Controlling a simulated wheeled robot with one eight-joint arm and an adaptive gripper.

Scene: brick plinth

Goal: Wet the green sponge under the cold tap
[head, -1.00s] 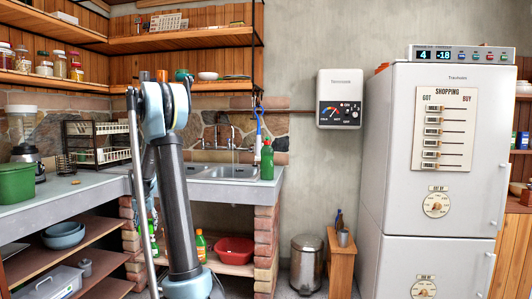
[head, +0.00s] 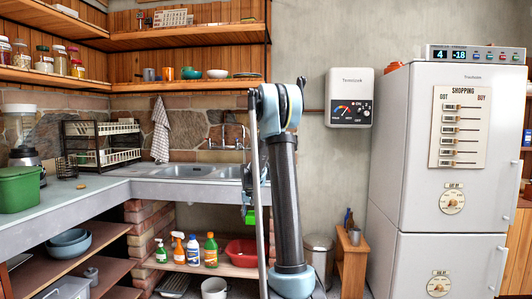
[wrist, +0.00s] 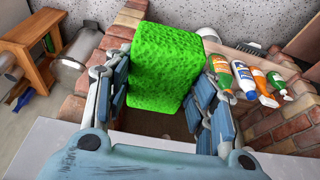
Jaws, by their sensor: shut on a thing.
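The green sponge (wrist: 162,62) is a bright green block between the two fingers of my gripper (wrist: 160,100) in the wrist view. My gripper is shut on it. The tap (head: 226,143) stands at the back of the metal sink (head: 190,171). My arm hides the sink's right end. I cannot tell which tap control is cold.
Several bottles (head: 193,249) and a red basin (head: 242,252) sit on the shelf under the sink. A dish rack (head: 100,143) stands left of the sink. A bin (head: 319,255) and wooden stool (head: 351,258) stand right.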

